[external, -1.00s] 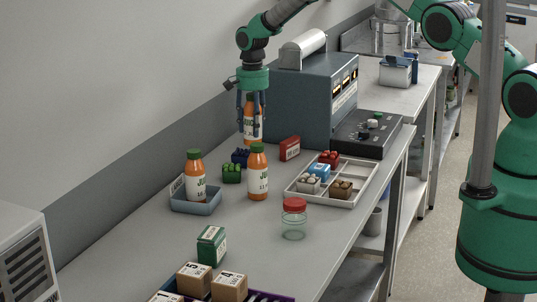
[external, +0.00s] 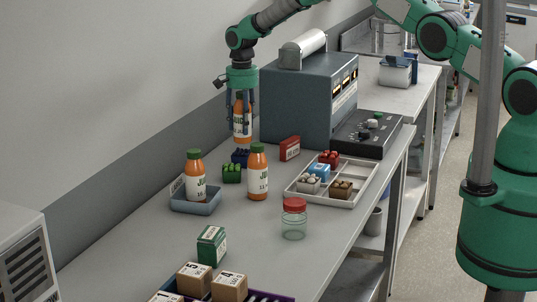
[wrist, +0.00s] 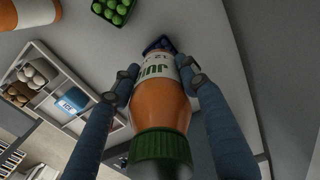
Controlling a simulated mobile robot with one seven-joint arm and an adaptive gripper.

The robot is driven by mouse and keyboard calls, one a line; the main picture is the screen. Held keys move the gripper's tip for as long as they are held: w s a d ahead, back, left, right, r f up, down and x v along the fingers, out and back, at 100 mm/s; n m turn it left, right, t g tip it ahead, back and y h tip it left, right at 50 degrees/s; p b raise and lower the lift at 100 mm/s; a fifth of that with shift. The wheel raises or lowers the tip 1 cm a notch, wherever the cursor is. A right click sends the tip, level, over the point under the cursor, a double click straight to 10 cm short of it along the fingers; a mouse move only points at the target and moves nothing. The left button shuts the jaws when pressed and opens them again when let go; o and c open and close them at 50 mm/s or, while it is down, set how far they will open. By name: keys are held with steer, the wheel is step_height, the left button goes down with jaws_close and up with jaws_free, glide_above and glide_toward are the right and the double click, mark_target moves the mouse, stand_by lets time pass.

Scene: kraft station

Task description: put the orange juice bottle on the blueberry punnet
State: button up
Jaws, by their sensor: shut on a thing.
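My gripper (external: 241,110) is shut on an orange juice bottle (external: 242,126) with a green cap, held roughly upright. The wrist view shows this bottle (wrist: 158,103) between my two fingers, cap toward the camera. The dark blue blueberry punnet (external: 240,156) sits on the bench just below the bottle's base in the external view. In the wrist view the punnet (wrist: 157,44) shows beyond the bottle's base, partly hidden by it. I cannot tell whether they touch. Two similar bottles stand nearby: one in a blue-grey tray (external: 195,178), one on the bench (external: 258,174).
A green punnet (external: 231,173) sits right in front of the blueberry punnet. A red box (external: 289,148), a white divided tray (external: 305,194), a red-lidded jar (external: 293,220) and a large grey-blue machine (external: 300,105) stand around. The wall is close behind.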

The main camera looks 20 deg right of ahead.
mark_target(241, 92)
steer(key=shift+w+a+f, duration=0.1)
steer(key=shift+w+f, duration=0.05)
steer(key=shift+f, duration=0.05)
steer(key=shift+f+p, duration=0.45)
steer(key=shift+f, duration=1.1)
steer(key=shift+f, duration=0.1)
steer(key=o, duration=1.4)
steer(key=shift+o, duration=0.2)
steer(key=shift+r+b, duration=0.75)
steer(key=shift+r, duration=5.35)
